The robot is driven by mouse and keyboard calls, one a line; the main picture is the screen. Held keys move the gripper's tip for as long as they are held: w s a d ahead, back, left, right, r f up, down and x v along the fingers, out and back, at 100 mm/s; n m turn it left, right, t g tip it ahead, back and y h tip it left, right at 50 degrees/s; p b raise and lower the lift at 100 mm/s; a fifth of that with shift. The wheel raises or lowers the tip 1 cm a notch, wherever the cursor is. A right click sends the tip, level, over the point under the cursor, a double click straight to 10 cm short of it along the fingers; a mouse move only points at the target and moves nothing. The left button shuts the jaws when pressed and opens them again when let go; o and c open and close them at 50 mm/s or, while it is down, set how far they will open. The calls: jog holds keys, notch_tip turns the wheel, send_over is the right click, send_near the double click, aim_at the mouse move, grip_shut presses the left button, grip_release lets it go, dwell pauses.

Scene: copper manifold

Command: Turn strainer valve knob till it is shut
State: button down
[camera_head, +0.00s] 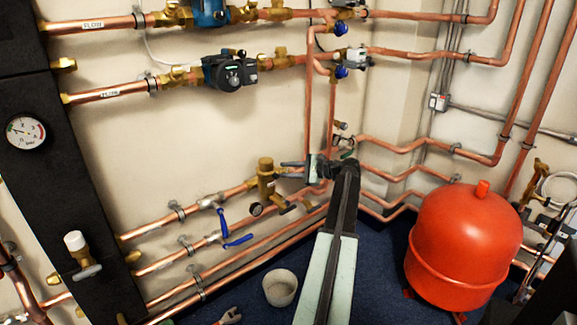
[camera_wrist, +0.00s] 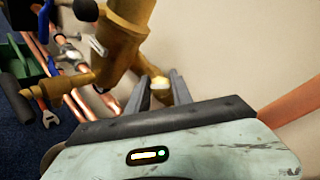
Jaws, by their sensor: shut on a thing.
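The brass strainer valve body (camera_head: 265,182) stands on the lower copper pipework by the wall. It shows close up in the wrist view (camera_wrist: 125,35), tilted by the camera angle. My gripper (camera_head: 291,169) reaches in from the right of the valve body. In the wrist view my gripper (camera_wrist: 158,92) has its two grey fingers on either side of a small pale brass knob (camera_wrist: 160,88), shut on it. The fingers hide part of the knob, and its turned position cannot be told.
Two blue lever handles (camera_head: 238,241) sit on the pipes left of the valve. A red expansion tank (camera_head: 465,240) stands at right. A pale bucket (camera_head: 280,288) is on the blue floor. A wrench (camera_wrist: 47,118) and a green box (camera_wrist: 32,68) lie left in the wrist view.

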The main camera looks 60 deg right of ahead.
jog(key=n+g+p, duration=0.1)
jog(key=n, duration=0.1)
jog(key=n+g+y+p, duration=0.1)
jog(key=n+p, duration=0.1)
jog(key=n+g+p, duration=0.1)
jog(key=p, duration=0.1)
jog(key=shift+r+n, duration=0.25)
jog(key=shift+n, duration=0.15)
jog(key=shift+s+f+n+g+p, duration=0.1)
jog(key=shift+f+n+g+p, duration=0.05)
jog(key=shift+n+g+p, duration=0.55)
jog(key=shift+s+f+n+g+p, duration=0.1)
jog(key=shift+n+g+p, duration=0.3)
jog(key=shift+n+p, duration=0.5)
jog(key=shift+a+f+n+y, duration=0.1)
jog(key=shift+n+y, duration=0.2)
jog(key=c, duration=1.1)
grip_release()
jog(key=shift+w, duration=0.1)
